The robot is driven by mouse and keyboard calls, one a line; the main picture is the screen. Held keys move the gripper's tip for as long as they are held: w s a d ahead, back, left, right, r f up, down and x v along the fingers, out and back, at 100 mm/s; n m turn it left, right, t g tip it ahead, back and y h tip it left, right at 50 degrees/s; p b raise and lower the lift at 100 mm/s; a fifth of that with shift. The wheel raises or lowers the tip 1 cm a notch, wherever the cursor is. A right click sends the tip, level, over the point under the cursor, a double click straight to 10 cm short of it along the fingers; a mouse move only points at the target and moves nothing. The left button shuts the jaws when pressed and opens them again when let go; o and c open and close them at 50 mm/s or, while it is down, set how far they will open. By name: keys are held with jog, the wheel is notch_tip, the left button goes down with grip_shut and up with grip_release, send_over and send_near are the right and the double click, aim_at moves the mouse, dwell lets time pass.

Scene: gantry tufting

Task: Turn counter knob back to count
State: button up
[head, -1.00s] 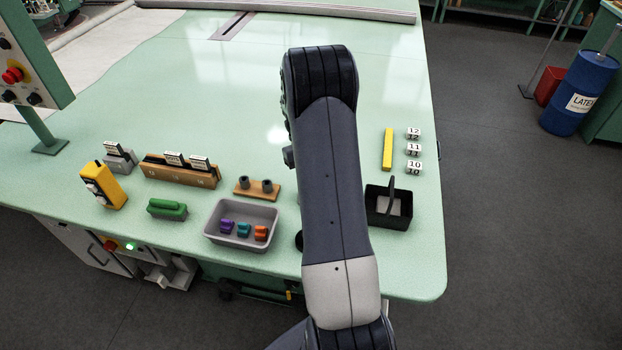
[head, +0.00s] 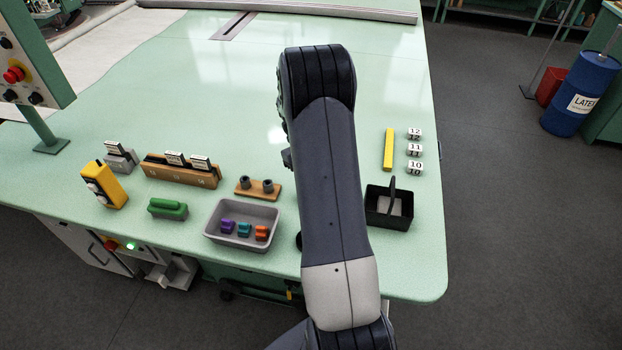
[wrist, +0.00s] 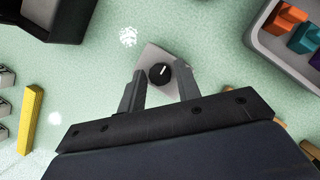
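In the wrist view a round black knob (wrist: 160,74) with a white pointer mark sits on a light grey plate or box (wrist: 151,55) on the green table. The pointer leans up and slightly right in that view. My gripper (wrist: 159,79) is open, its two fingers apart on either side of the knob. I see a gap between each finger and the knob, and nothing held. Whether the fingertips are down at knob height I cannot tell. In the head view my arm hides the gripper and the knob.
A grey tray (head: 212,238) with purple, teal and orange pieces lies left of my arm. A black basket (head: 376,217) with an upright handle stands right of it, near a yellow bar (head: 388,150) and numbered blocks (head: 415,149). The table behind is mostly clear.

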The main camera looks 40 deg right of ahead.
jog(key=shift+o, duration=1.3)
jog(key=shift+r, duration=0.1)
jog(key=v, duration=1)
jog(key=shift+w+r+b, duration=0.2)
jog(key=shift+r+b, duration=0.05)
jog(key=shift+b, duration=0.15)
jog(key=x, duration=1.1)
jog(key=shift+p, duration=0.4)
jog(key=shift+r, duration=0.1)
jog(key=shift+m, duration=0.3)
